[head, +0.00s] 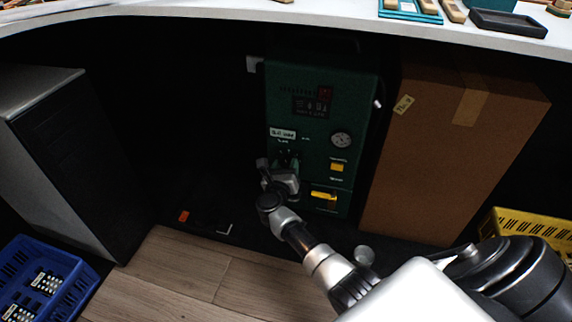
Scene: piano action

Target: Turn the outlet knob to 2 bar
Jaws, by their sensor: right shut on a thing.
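A dark green machine cabinet (308,131) stands upright under the bench. Its front carries a round gauge (341,140), labels, a yellow square part (337,167) and a yellow handle-like part (323,195). My right gripper (287,163) reaches in from the lower right and is at the left side of the cabinet front, below a white label (283,133). It is shut on a small dark part there, which appears to be the outlet knob; the gripper mostly hides it. The gauge reading is too small to tell. My left gripper is not in view.
The white bench top (230,14) overhangs the cabinet. A tall cardboard box (440,150) stands close on its right. A grey and black case (60,150) and a blue crate (72,292) are at left, a yellow crate (530,227) at right. Wooden floor (190,270) lies clear in front.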

